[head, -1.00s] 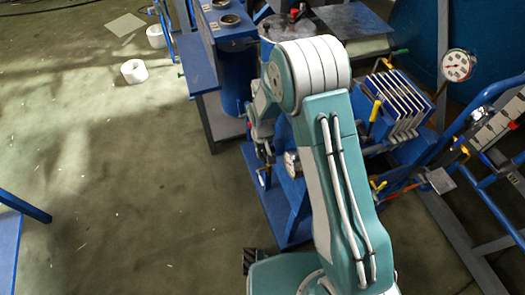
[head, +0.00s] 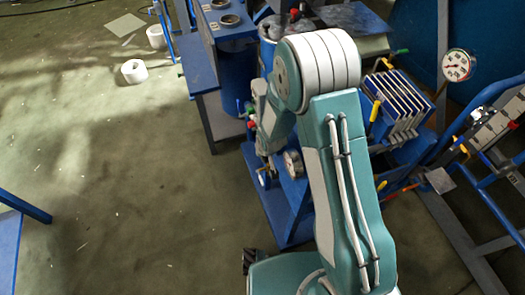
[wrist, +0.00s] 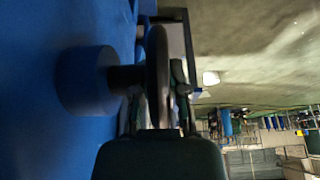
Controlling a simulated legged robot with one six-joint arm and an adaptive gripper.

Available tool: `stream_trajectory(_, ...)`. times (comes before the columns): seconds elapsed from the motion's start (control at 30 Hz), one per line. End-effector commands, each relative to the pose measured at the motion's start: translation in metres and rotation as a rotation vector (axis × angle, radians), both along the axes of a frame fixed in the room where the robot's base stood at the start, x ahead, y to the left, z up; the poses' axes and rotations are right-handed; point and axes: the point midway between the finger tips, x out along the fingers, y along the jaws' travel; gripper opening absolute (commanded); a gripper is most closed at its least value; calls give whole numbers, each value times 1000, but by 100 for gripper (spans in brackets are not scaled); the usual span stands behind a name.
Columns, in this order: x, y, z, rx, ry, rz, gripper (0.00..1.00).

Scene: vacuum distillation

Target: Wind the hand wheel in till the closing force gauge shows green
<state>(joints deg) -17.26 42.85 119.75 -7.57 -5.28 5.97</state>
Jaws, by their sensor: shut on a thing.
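The hand wheel (wrist: 157,65) is seen nearly edge-on in the wrist view, a dark rim on a short dark shaft from a round blue boss (wrist: 85,80). My gripper (wrist: 160,112) is shut on the wheel's rim. In the head view my gripper (head: 266,172) is low beside the blue machine frame, small and partly hidden, and I cannot make out the wheel there.
Another dial gauge (head: 458,65) stands on a post at the right; I cannot tell which is the closing force gauge. A stack of pale plates (head: 403,100) and blue rails (head: 490,190) stand right of my arm.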

Motion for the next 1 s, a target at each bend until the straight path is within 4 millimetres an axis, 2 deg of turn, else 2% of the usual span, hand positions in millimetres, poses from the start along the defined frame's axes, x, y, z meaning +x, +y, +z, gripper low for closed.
stream_trajectory(0.2,-3,-1,-3,-3,9,0,0)
stream_trajectory(0.23,-3,-1,-3,-4,10,0,33)
stream_trajectory(0.27,-3,-1,-3,-4,10,0,47)
stream_trajectory(0.3,-3,-1,-2,-3,9,0,54)
stream_trajectory(0.67,-2,-1,0,-2,5,0,54)
stream_trajectory(1.0,-14,-4,32,-2,4,2,54)
